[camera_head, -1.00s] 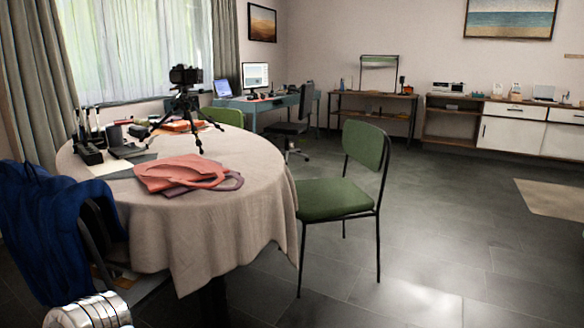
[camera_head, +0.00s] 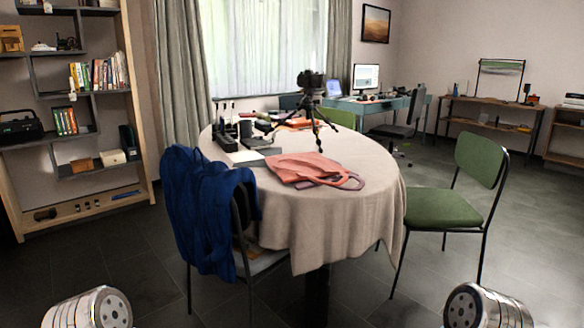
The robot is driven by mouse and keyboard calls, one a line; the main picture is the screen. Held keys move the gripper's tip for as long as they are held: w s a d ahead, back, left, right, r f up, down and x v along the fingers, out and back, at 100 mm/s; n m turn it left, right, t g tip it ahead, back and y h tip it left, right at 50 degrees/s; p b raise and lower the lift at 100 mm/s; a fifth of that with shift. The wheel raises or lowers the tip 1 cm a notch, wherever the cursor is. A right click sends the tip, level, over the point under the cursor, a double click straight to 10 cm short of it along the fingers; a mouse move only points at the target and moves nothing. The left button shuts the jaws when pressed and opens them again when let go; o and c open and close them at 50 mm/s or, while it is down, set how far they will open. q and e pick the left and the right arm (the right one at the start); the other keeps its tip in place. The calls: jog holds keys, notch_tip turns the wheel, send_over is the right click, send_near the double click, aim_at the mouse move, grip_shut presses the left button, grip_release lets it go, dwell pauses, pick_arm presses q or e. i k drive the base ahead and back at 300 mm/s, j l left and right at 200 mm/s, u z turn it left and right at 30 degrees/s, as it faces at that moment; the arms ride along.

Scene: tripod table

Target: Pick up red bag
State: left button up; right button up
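The red bag (camera_head: 304,166) lies flat on the round, cloth-covered table (camera_head: 335,217), near its front right edge. It is salmon red, and its handle loop points to the right. Part of a darker purplish item shows at its lower edge. Metal parts of my arms show at the lower left and lower right corners, well short of the table. Neither gripper's fingers are in view.
A chair with a blue jacket (camera_head: 205,210) stands at the table's front left. A green chair (camera_head: 445,208) stands at its right. A black camera on a tripod (camera_head: 312,100) stands behind the bag. A shelf (camera_head: 70,205) is at the left. Floor in front is open.

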aim_at(294, 167)
jog(key=z, duration=0.1)
jog(key=i+l, duration=0.15)
jog(key=l, duration=0.2)
jog(key=i+l, duration=0.15)
jog(key=l, duration=0.2)
jog(key=i+l, duration=0.1)
jog(key=l, duration=0.2)
jog(key=i+l, duration=0.15)
jog(key=l, duration=0.2)
